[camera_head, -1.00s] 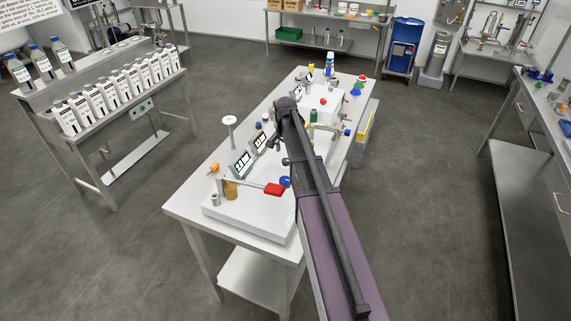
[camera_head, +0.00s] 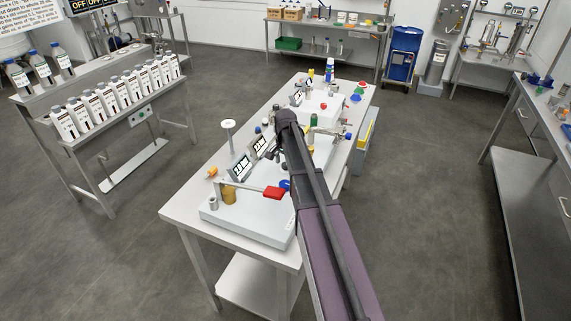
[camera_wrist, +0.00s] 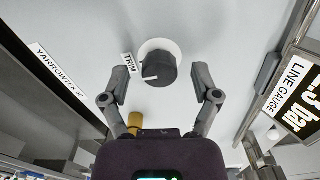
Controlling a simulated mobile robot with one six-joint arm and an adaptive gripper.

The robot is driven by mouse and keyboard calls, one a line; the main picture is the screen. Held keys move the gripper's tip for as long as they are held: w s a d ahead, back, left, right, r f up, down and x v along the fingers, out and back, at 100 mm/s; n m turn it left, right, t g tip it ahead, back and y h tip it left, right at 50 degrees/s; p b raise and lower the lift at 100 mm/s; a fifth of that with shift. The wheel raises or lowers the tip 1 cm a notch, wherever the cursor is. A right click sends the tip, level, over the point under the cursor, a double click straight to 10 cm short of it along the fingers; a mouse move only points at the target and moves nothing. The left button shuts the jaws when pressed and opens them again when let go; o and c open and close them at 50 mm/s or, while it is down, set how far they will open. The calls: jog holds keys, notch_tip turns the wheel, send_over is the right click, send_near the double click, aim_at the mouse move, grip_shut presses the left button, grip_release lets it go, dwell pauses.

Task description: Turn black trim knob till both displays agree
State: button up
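The black trim knob (camera_wrist: 159,68) shows in the wrist view, with a white pointer mark on it and a white disc behind. A TRIM label (camera_wrist: 128,64) sits beside it. My gripper (camera_wrist: 160,76) is open, one fingertip to each side of the knob, with visible gaps. Whether the tips reach its depth I cannot tell. A LINE GAUGE display (camera_wrist: 297,98) is partly cut off at the right; only "3 bar" reads. In the head view, two tilted displays (camera_head: 241,166) (camera_head: 260,144) stand left of my arm, too small to read. My arm hides the knob there.
A red lever handle (camera_head: 273,193) and a blue knob (camera_head: 285,185) lie close to my arm on the white table (camera_head: 185,208). A YARROWTEK label (camera_wrist: 60,72) and a yellowish cylinder (camera_wrist: 135,121) show in the wrist view. Open floor surrounds the table.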

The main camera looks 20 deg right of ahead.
grip_shut()
jog(key=shift+n, duration=0.4)
jog(key=n, duration=0.8)
jog(key=shift+n, duration=0.3)
jog(key=n, duration=0.4)
jog(key=shift+n, duration=0.3)
jog(key=shift+s+n, duration=0.1)
jog(key=shift+n, duration=1.8)
